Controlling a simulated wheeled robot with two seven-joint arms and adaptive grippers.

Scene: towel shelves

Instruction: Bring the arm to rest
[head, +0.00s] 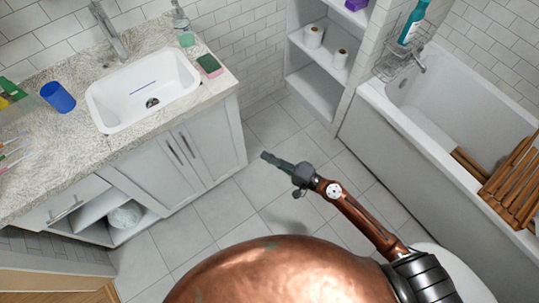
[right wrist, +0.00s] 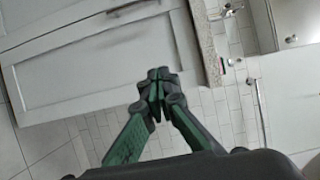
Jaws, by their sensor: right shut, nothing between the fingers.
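My right arm reaches out over the floor from the lower right of the head view. My right gripper (head: 268,158) is shut and empty, held over the tiled floor between the sink cabinet and the bathtub. In the right wrist view its green and grey fingertips (right wrist: 158,82) meet, with a white cabinet front behind them. My left gripper is in neither view.
A sink cabinet (head: 145,172) with a granite top stands at the left. A bathtub (head: 420,170) with a wooden rack (head: 515,180) is at the right. Shelves (head: 310,65) with paper rolls stand at the back. The floor (head: 215,205) between is clear.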

